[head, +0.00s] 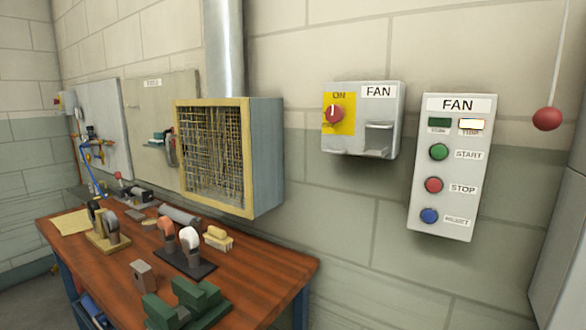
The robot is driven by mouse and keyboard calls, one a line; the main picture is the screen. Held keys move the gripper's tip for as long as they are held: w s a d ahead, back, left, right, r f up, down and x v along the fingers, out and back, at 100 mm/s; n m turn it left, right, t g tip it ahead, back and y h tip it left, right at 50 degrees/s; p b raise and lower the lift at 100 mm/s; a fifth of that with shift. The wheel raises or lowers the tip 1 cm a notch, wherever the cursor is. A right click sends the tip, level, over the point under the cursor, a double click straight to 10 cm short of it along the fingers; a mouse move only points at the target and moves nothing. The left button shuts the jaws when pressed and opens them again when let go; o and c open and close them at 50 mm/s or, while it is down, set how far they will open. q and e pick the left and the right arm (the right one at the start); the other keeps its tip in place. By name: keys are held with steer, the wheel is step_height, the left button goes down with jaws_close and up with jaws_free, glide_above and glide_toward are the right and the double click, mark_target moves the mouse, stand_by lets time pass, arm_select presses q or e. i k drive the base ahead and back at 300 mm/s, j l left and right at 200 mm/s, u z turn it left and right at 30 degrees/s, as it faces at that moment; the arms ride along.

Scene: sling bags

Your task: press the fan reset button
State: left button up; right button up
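The fan control panel (449,167) is a light grey box on the wall at the right, under a FAN label. It has a green START button (439,152), a red STOP button (434,185) and, lowest, a blue button (429,216) whose label appears to read RESET. Above them are a dark green lamp (439,123) and a bright, lit-looking lamp (471,124). Neither of my grippers shows in the head view.
A FAN switch box (390,105) with a red knob on yellow hangs left of the panel. A mesh-fronted duct box (266,154) juts over the wooden bench (252,255), which holds tools and green blocks. A red ball (547,118) hangs on a cord at the right.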

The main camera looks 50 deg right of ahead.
mark_target(429, 215)
steer(key=z, duration=2.45)
